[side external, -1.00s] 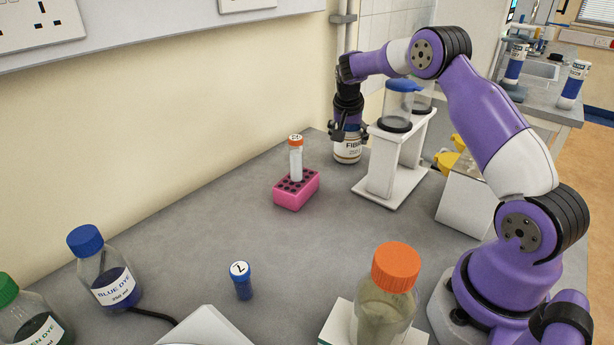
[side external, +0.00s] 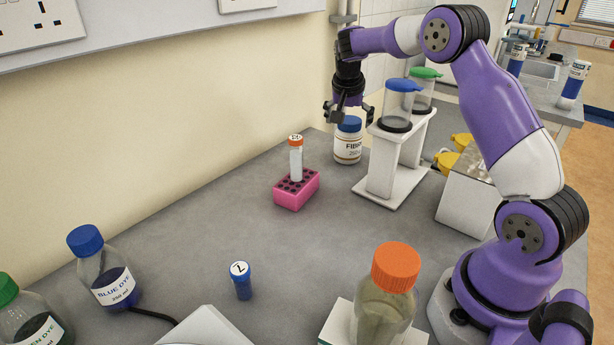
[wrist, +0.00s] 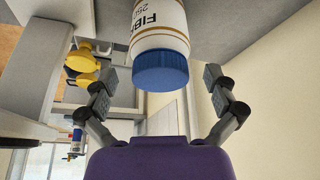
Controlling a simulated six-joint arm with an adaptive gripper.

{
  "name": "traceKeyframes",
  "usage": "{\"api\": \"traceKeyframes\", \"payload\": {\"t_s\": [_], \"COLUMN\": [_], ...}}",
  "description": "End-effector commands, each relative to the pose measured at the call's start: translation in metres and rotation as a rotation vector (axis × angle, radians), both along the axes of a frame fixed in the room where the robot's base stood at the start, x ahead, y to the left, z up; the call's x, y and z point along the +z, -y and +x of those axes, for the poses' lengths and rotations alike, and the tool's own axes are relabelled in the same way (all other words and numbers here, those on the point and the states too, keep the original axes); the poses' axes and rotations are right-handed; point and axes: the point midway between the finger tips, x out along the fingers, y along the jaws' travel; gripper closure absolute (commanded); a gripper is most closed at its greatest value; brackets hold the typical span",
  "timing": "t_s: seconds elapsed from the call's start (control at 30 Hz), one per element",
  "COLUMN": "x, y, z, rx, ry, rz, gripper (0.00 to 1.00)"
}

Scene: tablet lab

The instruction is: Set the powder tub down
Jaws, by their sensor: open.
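The powder tub (side external: 347,146) is a white tub with a blue lid and a label that starts "FIB". It stands upright on the grey bench near the back wall, left of the white stand. My gripper (side external: 347,114) is just above the tub's lid, open and empty. In the wrist view the tub (wrist: 159,40) shows its blue lid between the spread fingers of my gripper (wrist: 164,92), touching neither.
The white stand (side external: 397,170) with clear, lidded vessels is close on the tub's right. A pink rack (side external: 296,190) holding an orange-capped tube stands in front, to the left.

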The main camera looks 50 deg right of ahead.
Motion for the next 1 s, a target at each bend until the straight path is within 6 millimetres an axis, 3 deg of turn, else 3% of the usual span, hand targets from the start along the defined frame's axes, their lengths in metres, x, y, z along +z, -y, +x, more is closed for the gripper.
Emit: {"api": "traceKeyframes", "payload": {"t_s": [0.2, 0.4, 0.57, 0.77, 0.9, 1.0], "x": [0.043, 0.063, 0.093, 0.119, 0.114, 0.102], "y": [-0.017, -0.027, -0.066, -0.141, -0.190, -0.215], "z": [-0.006, -0.011, -0.027, -0.081, -0.132, -0.162], "rx": [0.002, 0.022, 0.202, 0.578, 0.851, 1.007], "ry": [0.002, 0.002, 0.012, 0.033, 0.056, 0.068], "rz": [-0.001, -0.001, -0.007, -0.023, -0.039, -0.047], "gripper": [0.00, 0.00, 0.00, 0.00, 0.00, 0.00]}}
